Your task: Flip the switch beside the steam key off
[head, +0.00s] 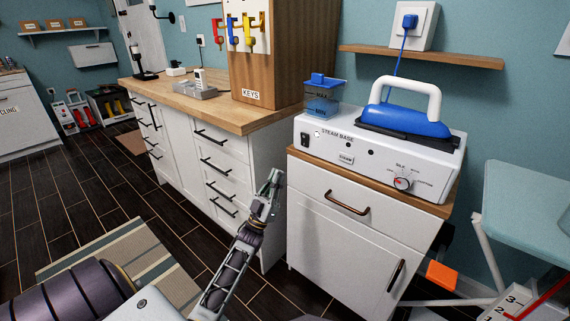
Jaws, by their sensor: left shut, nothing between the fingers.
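The white steam base (437,165) stands on the small wood-topped cabinet at the right, with a blue iron (405,118) resting on top. The white steam key (346,159) is on its front, to the left of the round dial (402,183). A black rocker switch (305,140) is at the front's left end; which way it is tipped is too small to tell. My right gripper is out of view.
A blue water tank (322,97) stands at the base's back left. A wooden key cabinet (270,50) stands on the long counter (215,108) to the left. An ironing board (525,205) is at the right. Dark floor (90,180) lies open at the left.

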